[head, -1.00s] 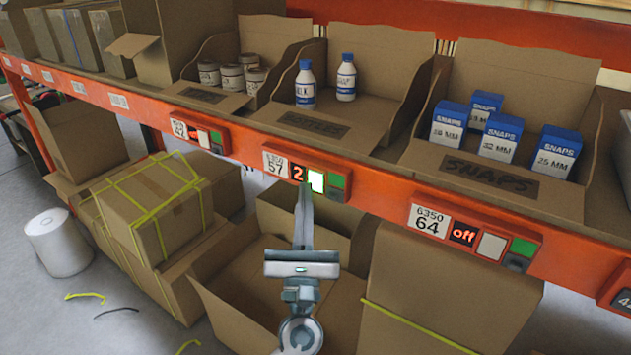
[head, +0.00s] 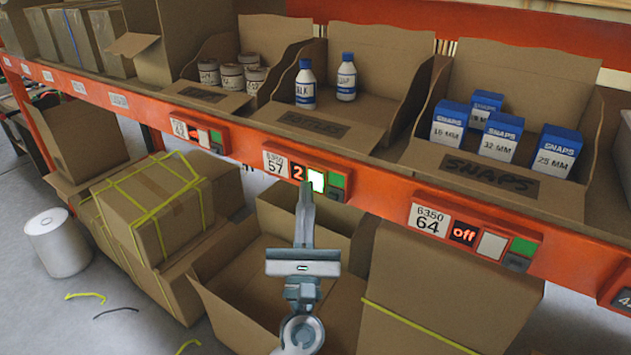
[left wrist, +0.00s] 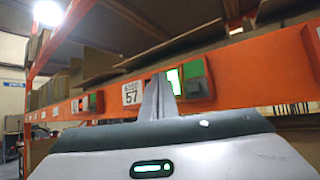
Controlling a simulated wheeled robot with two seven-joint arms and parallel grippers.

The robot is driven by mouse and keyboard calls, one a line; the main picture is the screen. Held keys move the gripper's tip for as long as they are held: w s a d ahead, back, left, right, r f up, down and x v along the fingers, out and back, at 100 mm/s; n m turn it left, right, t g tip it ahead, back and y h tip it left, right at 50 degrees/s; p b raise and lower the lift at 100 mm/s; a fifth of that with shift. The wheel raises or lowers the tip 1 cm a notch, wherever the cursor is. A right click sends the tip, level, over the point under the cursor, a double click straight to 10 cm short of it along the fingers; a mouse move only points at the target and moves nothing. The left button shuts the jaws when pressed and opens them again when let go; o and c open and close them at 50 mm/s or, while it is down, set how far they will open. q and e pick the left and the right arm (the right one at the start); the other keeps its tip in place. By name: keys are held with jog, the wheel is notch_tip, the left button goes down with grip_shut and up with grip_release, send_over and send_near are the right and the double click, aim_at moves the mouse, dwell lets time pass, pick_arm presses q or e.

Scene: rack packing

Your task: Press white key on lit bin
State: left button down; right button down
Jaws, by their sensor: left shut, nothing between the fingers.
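The label module for bin 57 (head: 275,164) on the orange shelf rail shows a red lit 2 (head: 298,172). Beside it is a brightly lit white key (head: 318,180), then a green key (head: 337,180). My left gripper (head: 307,186) is shut and empty, its fingertips at the lower left edge of the white key. In the left wrist view the shut fingers (left wrist: 160,84) stand just in front of the module, partly covering the lit white key (left wrist: 174,80). I cannot tell whether they touch it. My right gripper is not in view.
The bin above holds two white bottles (head: 346,78). Module 64 (head: 430,222) to the right reads off, with its white key (head: 491,246) unlit. An open carton (head: 225,310) stands below my left gripper. A strapped carton (head: 160,205) stands at left.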

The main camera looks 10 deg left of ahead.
pick_arm(q)
jog(key=shift+w+d, duration=0.2)
jog(key=shift+w, duration=0.45)
dwell(0.8)
jog(key=shift+s, duration=0.1)
dwell(0.4)
jog(key=shift+s+a, duration=0.25)
jog(key=shift+s, duration=0.45)
jog(key=s, duration=0.1)
jog(key=s+a, duration=0.1)
jog(key=s, duration=0.2)
jog(key=shift+s+a, duration=0.35)
dwell(0.7)
